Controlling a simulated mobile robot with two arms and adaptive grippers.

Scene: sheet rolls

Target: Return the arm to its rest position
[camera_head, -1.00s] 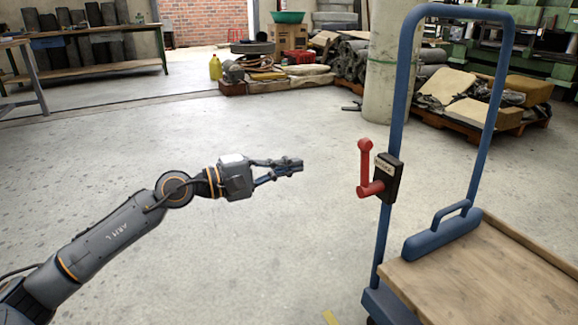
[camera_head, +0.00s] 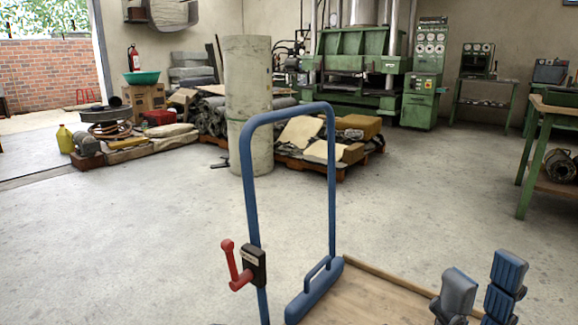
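My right gripper (camera_head: 480,291) shows at the bottom right, over the cart's wooden deck. Its two blue-grey fingers stand apart with nothing seen between them; the rest of that arm is below the picture. My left arm and gripper are out of view. The blue push cart stands ahead, its tall handle frame (camera_head: 333,180) upright. A red lever (camera_head: 233,267) on a black box (camera_head: 254,266) is fixed to the left post of the handle. The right gripper is well to the right of the lever and apart from it.
The wooden deck (camera_head: 375,295) fills the lower middle. A green workbench (camera_head: 533,150) is at the right. The grey floor (camera_head: 120,240) at the left is open.

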